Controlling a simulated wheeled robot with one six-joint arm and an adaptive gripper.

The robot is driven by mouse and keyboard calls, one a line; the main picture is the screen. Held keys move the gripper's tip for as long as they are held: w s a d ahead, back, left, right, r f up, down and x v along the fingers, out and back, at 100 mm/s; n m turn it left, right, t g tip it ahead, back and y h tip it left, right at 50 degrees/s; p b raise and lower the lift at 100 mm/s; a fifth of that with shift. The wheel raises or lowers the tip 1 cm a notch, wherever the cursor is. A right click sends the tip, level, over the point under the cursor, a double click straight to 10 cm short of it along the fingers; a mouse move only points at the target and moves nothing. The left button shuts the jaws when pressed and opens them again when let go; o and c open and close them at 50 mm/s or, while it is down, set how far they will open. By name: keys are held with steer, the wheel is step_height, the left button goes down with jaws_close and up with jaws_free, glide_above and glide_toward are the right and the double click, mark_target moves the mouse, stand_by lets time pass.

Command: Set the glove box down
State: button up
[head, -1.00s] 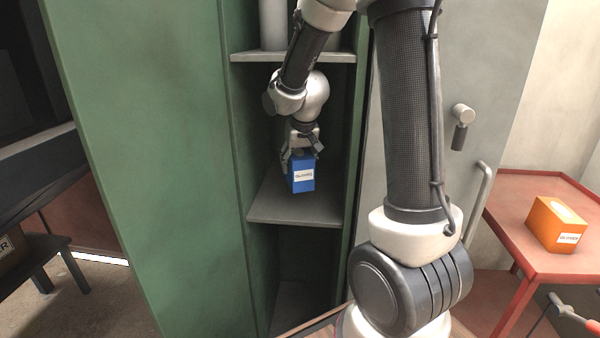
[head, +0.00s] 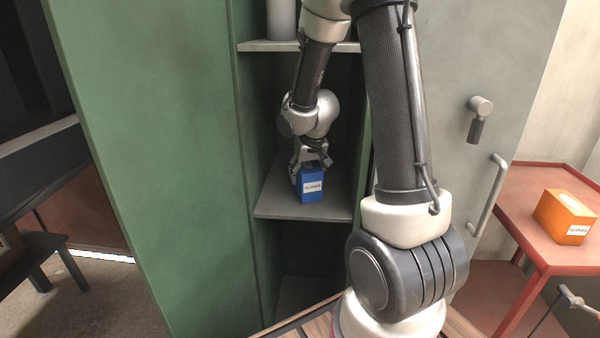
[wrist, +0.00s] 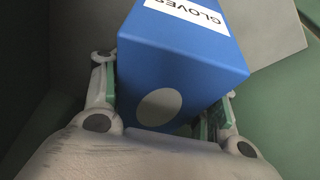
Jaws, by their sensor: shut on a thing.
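A blue glove box (head: 309,187) with a white label reading "GLOVES" is inside the green locker, at its middle shelf (head: 285,208). My gripper (head: 311,165) reaches down from above and is shut on the blue box. In the wrist view, the blue box (wrist: 180,60) sits between the two finger pads, slightly tilted in the picture. Its lower edge appears at or very near the shelf surface; I cannot tell whether it touches. An orange glove box (head: 565,217) with a similar label stands on the red table at the right.
The green locker's side wall (head: 150,150) stands to the left, with an upper shelf (head: 262,46) holding a grey cylinder (head: 282,18) above my arm. The grey locker door (head: 455,60) stands open at right. The red table (head: 525,200) is beyond it. The middle shelf around the box looks bare.

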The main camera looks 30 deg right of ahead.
steer(key=shift+w+d+f, duration=0.1)
steer(key=shift+w+f, duration=0.05)
steer(key=o, duration=1.2)
steer(key=shift+r, duration=0.35)
steer(key=v, duration=0.7)
